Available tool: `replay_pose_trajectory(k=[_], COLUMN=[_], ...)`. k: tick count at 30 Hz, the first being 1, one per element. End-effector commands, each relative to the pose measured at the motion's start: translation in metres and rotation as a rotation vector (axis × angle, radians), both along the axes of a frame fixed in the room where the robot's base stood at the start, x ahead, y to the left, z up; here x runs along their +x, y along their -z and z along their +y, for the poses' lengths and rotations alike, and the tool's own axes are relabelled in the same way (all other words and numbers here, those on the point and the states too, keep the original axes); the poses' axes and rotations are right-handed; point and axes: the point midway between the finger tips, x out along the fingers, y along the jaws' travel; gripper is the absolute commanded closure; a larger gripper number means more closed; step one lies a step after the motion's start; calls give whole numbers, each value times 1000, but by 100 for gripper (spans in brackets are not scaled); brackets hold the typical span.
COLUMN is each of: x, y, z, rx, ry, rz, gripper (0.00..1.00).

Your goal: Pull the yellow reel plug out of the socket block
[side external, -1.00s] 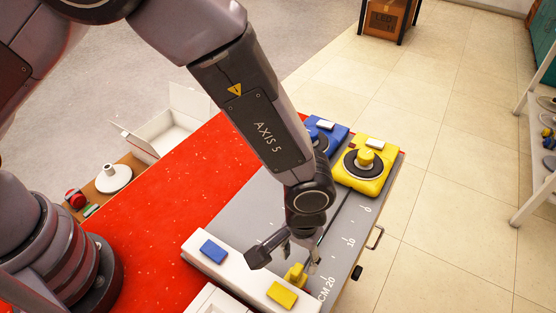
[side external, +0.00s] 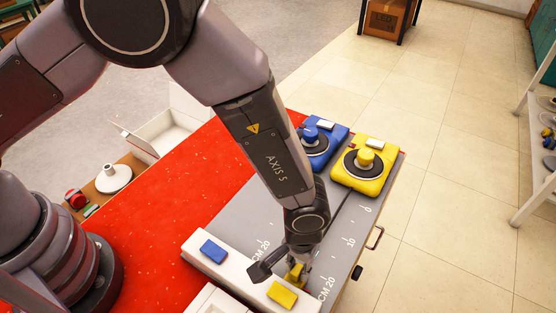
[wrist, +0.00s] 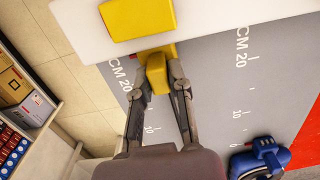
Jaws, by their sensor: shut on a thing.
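The white socket block (side external: 240,275) lies across the near end of the grey board, with a blue pad (side external: 214,251) and a yellow pad (side external: 283,294) on top. The yellow reel plug (wrist: 156,76) sits against the block's edge beside the yellow pad; how deep it sits is hidden. My gripper (wrist: 158,84) is shut on the plug, one finger on each side. In the side view the plug (side external: 296,273) is partly hidden by my gripper. The yellow reel (side external: 361,182) stands at the far end of the board.
A blue reel (side external: 322,157) stands left of the yellow reel; it also shows in the wrist view (wrist: 262,157). The grey board (side external: 246,216) has printed scales. A red surface (side external: 160,211) lies to the left. An open white box (side external: 160,140) stands beyond it.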

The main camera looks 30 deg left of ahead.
Motion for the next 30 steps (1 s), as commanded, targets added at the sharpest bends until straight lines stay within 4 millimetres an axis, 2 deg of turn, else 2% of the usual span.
replay_pose_trajectory(k=[7,15,24,25,30], x=[2,38,40,40,40], y=[0,0,0,0,0], z=[0,0,0,0,0], rx=[1,0,1,1,1], ry=[-1,-2,1,1,0], rz=[0,-1,-1,-1,-1], gripper=[100,100,100,81,59])
